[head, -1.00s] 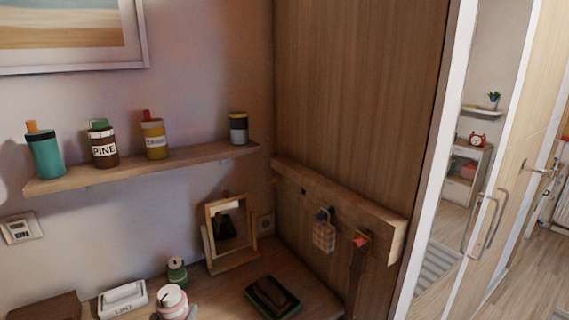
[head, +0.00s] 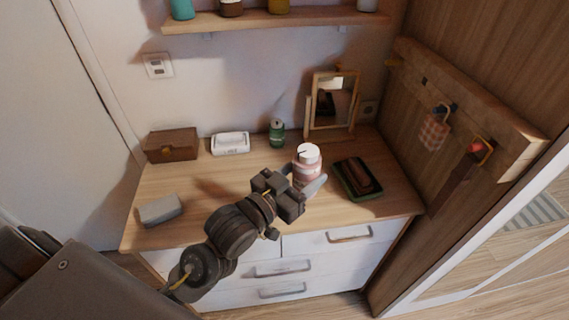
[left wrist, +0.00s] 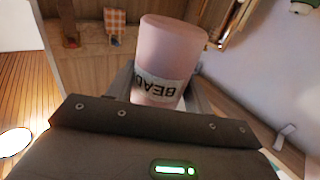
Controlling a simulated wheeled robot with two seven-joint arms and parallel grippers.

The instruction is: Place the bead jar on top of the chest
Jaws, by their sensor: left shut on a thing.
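The bead jar (head: 308,167) is pinkish with a pale lid. It is upright in the head view, over the right-middle part of the white chest of drawers with a wooden top (head: 215,185). My left gripper (head: 306,184) is shut on the jar, its fingers around the lower body. In the left wrist view the pink jar (left wrist: 172,50) fills the space between the fingers, with part of a "BEAD" label showing. I cannot tell whether its base touches the wooden top. My right gripper is not in view.
On the top stand a brown box (head: 171,146), a white box (head: 230,144), a green jar (head: 277,133), a mirror (head: 333,103), a dark green tray (head: 352,190) and a grey block (head: 160,209). A shelf (head: 235,20) is above; a peg rail (head: 470,95) is right.

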